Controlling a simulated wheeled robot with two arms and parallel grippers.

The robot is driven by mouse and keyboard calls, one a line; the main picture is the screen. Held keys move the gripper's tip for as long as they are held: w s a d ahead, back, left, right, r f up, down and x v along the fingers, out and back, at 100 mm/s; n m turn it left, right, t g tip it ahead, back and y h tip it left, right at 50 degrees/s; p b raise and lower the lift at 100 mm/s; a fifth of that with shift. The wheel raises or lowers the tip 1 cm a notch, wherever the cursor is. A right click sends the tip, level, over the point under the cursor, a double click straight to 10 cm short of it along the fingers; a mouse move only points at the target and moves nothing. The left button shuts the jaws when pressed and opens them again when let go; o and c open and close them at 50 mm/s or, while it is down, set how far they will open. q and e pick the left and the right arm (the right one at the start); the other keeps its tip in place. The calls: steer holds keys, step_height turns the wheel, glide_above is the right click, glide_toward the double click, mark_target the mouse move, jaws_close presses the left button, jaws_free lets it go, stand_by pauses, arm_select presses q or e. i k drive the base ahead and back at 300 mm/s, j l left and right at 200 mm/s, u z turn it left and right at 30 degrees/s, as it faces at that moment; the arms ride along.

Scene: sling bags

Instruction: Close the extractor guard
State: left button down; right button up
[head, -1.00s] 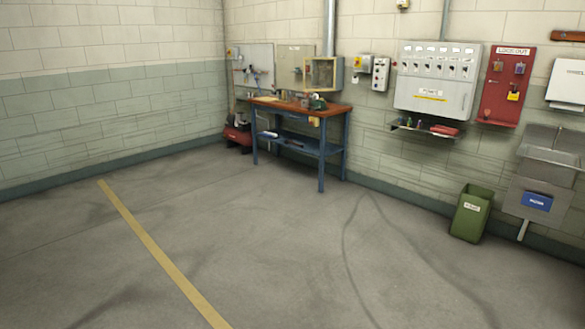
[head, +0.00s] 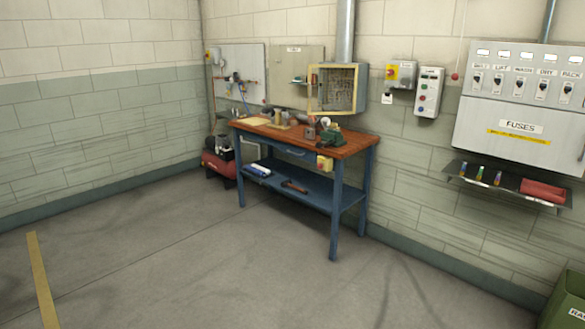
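The extractor is a grey box (head: 359,92) on the wall above the right end of the workbench, with a metal duct (head: 344,32) rising from it. Its guard, a yellow-framed mesh panel (head: 313,90), shows at the front of the box. The guard appears swung out to the left, but its exact angle is hard to tell from here. Neither of my grippers is in view.
A blue workbench (head: 300,155) with a wooden top stands below the extractor, carrying a green vise (head: 330,135) and small items. A red compressor (head: 218,163) is at its left. A fuse panel (head: 520,100), shelf (head: 508,186) and green bin (head: 570,300) are right. The floor ahead is clear.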

mark_target(310, 66)
steer(key=i+z, duration=0.15)
steer(key=i, duration=0.55)
steer(key=i+z, duration=0.1)
steer(key=i, duration=0.6)
steer(key=i+j+z, duration=0.15)
steer(key=i, duration=0.55)
steer(key=i+j+z, duration=0.1)
steer(key=i, duration=0.6)
